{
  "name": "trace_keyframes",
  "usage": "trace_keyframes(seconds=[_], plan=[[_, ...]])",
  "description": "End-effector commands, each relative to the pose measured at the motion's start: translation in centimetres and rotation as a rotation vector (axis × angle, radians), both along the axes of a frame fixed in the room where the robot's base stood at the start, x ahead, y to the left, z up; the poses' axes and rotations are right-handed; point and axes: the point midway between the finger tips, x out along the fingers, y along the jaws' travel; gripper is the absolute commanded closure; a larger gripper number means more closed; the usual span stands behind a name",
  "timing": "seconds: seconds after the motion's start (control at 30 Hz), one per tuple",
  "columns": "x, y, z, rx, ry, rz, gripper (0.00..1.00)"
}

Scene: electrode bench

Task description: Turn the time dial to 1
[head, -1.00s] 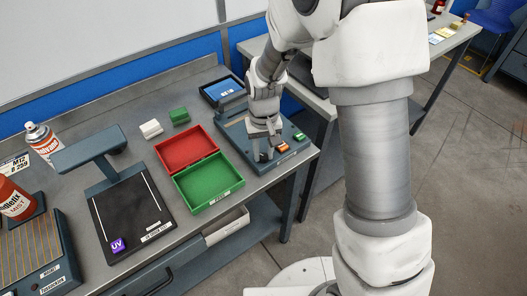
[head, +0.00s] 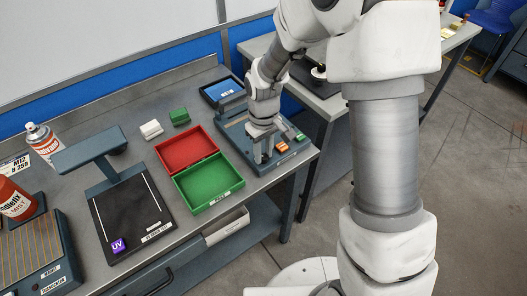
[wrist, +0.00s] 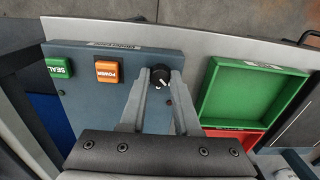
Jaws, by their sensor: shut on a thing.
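The time dial (wrist: 161,77) is a small black round knob with a white pointer mark, on the dark blue-grey device (wrist: 88,83) in the wrist view. My gripper (wrist: 160,76) is shut on the dial, one finger on each side of it. In the head view my gripper (head: 267,158) reaches down onto the front part of the device (head: 300,141), and the dial is hidden there. The dial's numbers cannot be read.
Beside the dial are an orange POWER button (wrist: 107,72) and a green SEAL button (wrist: 60,69). An open box with a red half (head: 187,149) and a green half (head: 209,184) stands left of the device. A UV stand (head: 132,214) is further left.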

Motion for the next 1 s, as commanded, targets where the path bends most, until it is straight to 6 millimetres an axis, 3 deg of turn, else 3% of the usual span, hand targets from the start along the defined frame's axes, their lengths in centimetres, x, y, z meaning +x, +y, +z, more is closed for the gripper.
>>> trace_keyframes(seconds=[0.2, 0.23, 0.4, 0.77, 1.0], plan=[[0.0, 0.0, 0.0, 0.000, -0.001, 0.001, 1.00], [0.0, 0.0, 0.0, 0.000, -0.001, 0.001, 0.68], [0.0, 0.0, 0.0, 0.001, -0.001, 0.000, 0.39], [0.1, 0.0, 0.5, 0.000, -0.002, -0.001, 0.39], [0.2, 0.0, 4.9, 0.002, -0.007, -0.001, 0.39]])
